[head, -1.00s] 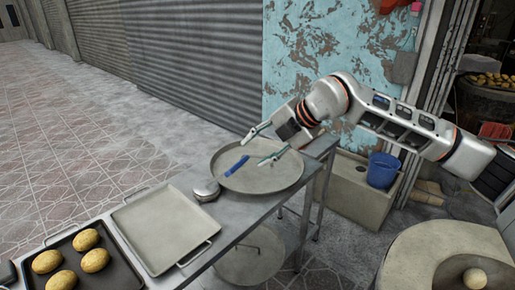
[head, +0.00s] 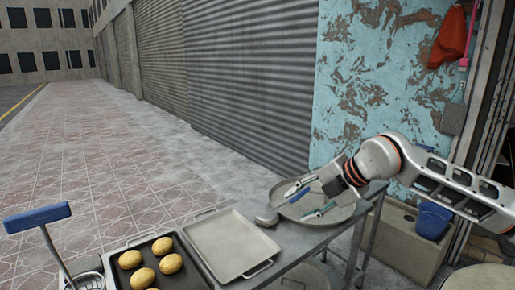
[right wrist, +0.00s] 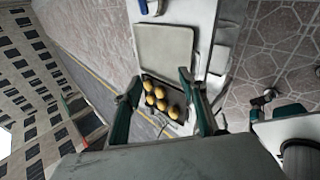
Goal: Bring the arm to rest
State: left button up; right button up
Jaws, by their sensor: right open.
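My right arm reaches in from the right in the head view. My right gripper (head: 300,205) is open, with its two fingers spread above the round metal tray (head: 345,212) on the table. Nothing shows between the fingers. In the right wrist view my open gripper (right wrist: 161,78) has a finger on each side, with the square tray and the rolls beyond. A small blue object (head: 298,195) shows between the fingers over the round tray, and I cannot tell whether it touches them. My left gripper is not in view.
A rounded grey object (head: 267,219) sits beside an empty square tray (head: 231,243). A dark tray (head: 193,277) holds several golden rolls (head: 171,263). A blue-topped stand (head: 37,217) rises at lower left. A blue bucket (head: 433,220) stands at right. The paved ground at left is clear.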

jog(key=s+a+f+g+y, duration=0.2)
jog(key=s+a+y, duration=0.4)
jog(key=s+a, duration=0.15)
jog(key=s+a+f+g+y, duration=0.1)
jog(key=s+a+f+y, duration=0.2)
jog(key=s+a+y, duration=0.35)
jog(key=d+f+m+t+h, duration=0.95)
jog(key=f+m+t, duration=0.45)
jog(key=m, duration=0.4)
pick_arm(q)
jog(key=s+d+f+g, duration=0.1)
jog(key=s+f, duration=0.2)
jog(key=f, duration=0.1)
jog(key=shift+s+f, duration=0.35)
pick_arm(e)
jog(key=s+d+f+m+g+h, duration=0.2)
jog(key=s+d+f, duration=0.4)
jog(key=s+f, duration=0.3)
jog(key=s+d+f+m+g+h, duration=0.3)
jog(key=s+d+f, duration=0.4)
jog(key=f, duration=0.8)
jog(key=s+g+h, duration=0.1)
jog(key=s+h, duration=0.1)
jog(key=s, duration=0.1)
